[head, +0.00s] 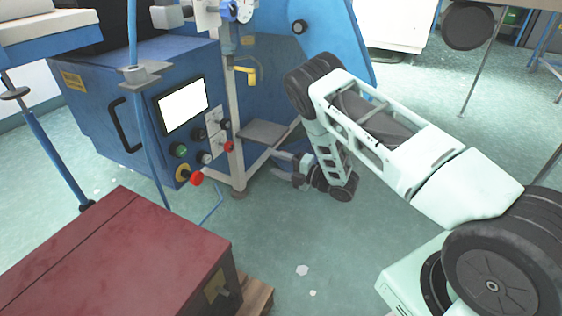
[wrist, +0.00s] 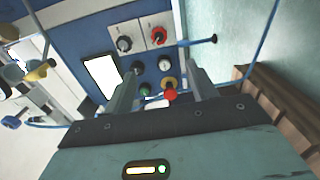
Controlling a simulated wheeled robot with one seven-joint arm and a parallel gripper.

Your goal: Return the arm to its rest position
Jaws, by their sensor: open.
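My arm reaches from the lower right of the head view toward the blue machine, with its forearm bent down. My gripper (head: 283,168) is low in front of the machine's metal frame, to the right of its control panel. In the wrist view my gripper (wrist: 160,85) shows two separate fingers with nothing between them but the panel behind. The fingers are open and empty. The panel's red button (wrist: 170,95) and green button (wrist: 145,89) show between and beyond the fingertips. I cannot tell the exact gap between fingertips and panel.
The blue machine (head: 95,80) with its white screen (head: 183,105) and red mushroom button (head: 196,178) stands left of my gripper. A dark red chest (head: 120,250) is at the lower left. A thin blue post (head: 150,150) stands before the machine. The floor (head: 310,240) below my arm is mostly clear.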

